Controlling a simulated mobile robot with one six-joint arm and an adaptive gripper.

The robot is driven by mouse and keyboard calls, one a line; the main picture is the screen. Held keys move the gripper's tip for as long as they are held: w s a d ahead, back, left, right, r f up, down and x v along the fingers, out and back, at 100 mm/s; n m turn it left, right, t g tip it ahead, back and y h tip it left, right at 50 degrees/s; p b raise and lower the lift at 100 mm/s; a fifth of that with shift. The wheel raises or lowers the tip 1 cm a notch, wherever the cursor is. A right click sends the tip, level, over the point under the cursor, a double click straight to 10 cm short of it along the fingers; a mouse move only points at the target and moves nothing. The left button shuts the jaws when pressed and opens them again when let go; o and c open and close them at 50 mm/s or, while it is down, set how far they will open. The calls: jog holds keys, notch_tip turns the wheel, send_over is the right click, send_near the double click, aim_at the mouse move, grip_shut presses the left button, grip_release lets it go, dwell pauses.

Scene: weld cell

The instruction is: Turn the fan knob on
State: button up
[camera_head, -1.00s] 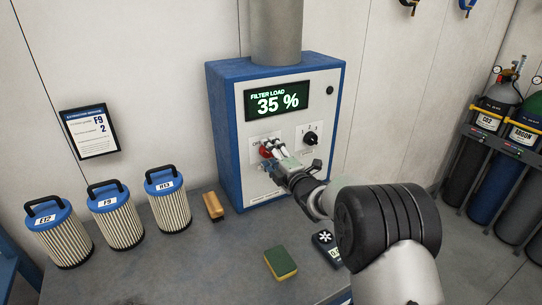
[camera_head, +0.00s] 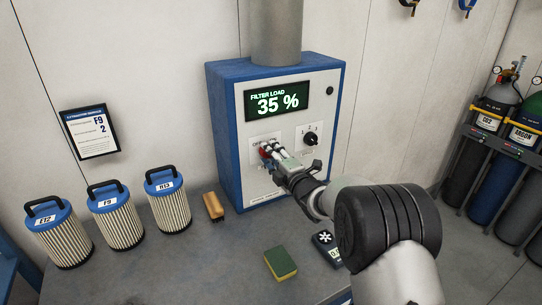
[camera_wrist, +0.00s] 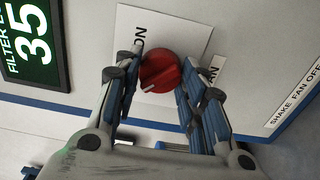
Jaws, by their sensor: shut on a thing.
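The fan knob (camera_wrist: 160,68) is red and round, on a white plate (camera_wrist: 180,33) on the front of a blue-and-white filter cabinet (camera_head: 224,140). Its white mark sits at its lower left in the wrist view; the ON label is at its upper left. My gripper (camera_wrist: 158,78) is shut on the knob, one finger on each side. The fingers hide part of the FAN label and the plate's lower part. In the head view my gripper (camera_head: 268,152) covers most of the knob.
A black selector knob (camera_head: 311,140) is right of the fan knob, below the FILTER LOAD 35 % display (camera_head: 277,101). Several filter cartridges (camera_head: 118,222), a brush (camera_head: 213,207), a sponge (camera_head: 281,263) and a meter (camera_head: 326,247) stand or lie on the bench.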

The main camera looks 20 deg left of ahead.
jog(key=shift+m, duration=8.9)
jog(key=o, duration=1.1)
jog(key=v, duration=1.2)
